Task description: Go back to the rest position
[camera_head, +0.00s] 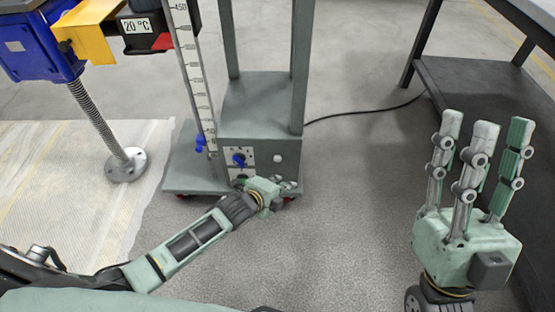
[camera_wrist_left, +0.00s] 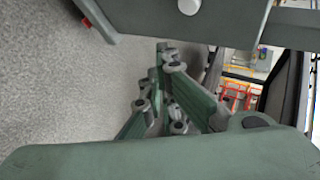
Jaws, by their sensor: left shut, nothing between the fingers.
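My right gripper (camera_head: 484,126) is raised at the right of the head view, fingers pointing up and spread apart, empty.
The grey machine (camera_head: 262,105) has two posts and a scale (camera_head: 196,80). A dark table (camera_head: 480,95) is at right. A cable (camera_head: 370,112) crosses the floor. Floor between machine and right gripper is clear.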

